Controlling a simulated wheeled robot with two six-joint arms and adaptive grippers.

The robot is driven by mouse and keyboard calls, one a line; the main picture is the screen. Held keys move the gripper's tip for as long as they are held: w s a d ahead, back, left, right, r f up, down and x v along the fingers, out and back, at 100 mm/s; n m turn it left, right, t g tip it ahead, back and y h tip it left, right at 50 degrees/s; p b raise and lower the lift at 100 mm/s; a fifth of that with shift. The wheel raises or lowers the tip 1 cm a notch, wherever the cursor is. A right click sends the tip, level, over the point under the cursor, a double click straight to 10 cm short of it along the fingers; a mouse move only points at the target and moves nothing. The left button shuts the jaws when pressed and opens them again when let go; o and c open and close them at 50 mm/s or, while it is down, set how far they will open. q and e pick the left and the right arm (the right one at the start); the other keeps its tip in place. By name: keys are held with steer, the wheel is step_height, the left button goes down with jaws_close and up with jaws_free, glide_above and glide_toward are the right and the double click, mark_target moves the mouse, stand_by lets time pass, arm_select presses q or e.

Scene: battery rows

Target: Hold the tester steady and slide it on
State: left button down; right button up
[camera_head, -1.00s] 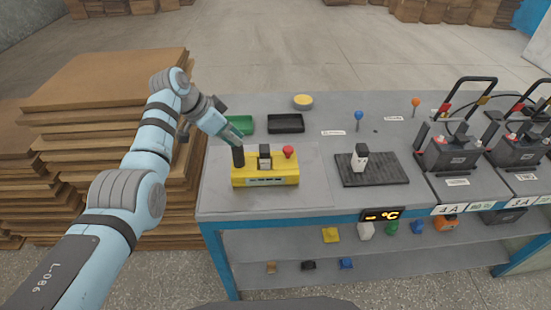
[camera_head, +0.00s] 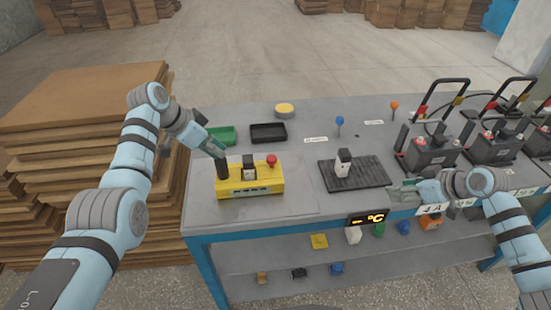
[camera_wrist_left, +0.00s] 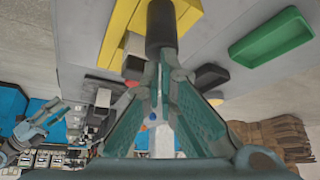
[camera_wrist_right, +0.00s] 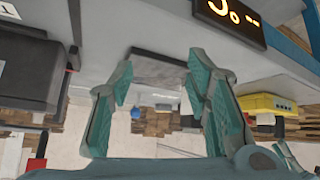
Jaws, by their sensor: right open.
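A yellow device (camera_head: 262,187), which I take for the tester, sits at the bench's left front. It has a red knob, a white-and-black block in its middle and an upright black post (camera_head: 222,168) at its left end. My left gripper (camera_head: 219,151) is at the post's top. In the left wrist view its fingertips (camera_wrist_left: 167,75) close in on the post (camera_wrist_left: 161,28); they partly hide the contact. My right gripper (camera_head: 404,190) is open and empty over the bench's front edge, right of the black mat; its spread fingers (camera_wrist_right: 157,80) show in the right wrist view.
A white block with a black top (camera_head: 343,164) stands on a black ribbed mat (camera_head: 372,176). Green (camera_head: 221,134) and black (camera_head: 268,132) trays lie behind the device. Batteries with handles (camera_head: 432,150) stand at right. Cardboard stacks (camera_head: 80,110) rise left of the bench.

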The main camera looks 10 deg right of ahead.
mark_target(272, 158)
steer(key=w+a+y, duration=0.1)
steer(key=a, duration=0.2)
steer(key=w+a+n+y, duration=0.1)
steer(key=a, duration=0.3)
steer(key=w+a+r+t+y, duration=0.1)
steer(key=a, duration=0.3)
steer(key=shift+w+a+r, duration=0.1)
steer(key=shift+w, duration=0.15)
steer(key=w+a+r+n+y, duration=0.1)
steer(key=a+r+y, duration=0.15)
steer(key=a, duration=0.45)
steer(key=w+a+r+n+y, duration=0.1)
steer(key=w+a+r+n, duration=0.15)
steer(key=a, duration=0.45)
steer(key=shift+m+t, duration=0.4)
steer(key=shift+m, duration=0.05)
steer(key=x, duration=1.1)
steer(key=shift+s+a, duration=0.2)
steer(key=shift+r, duration=0.1)
jaws_close()
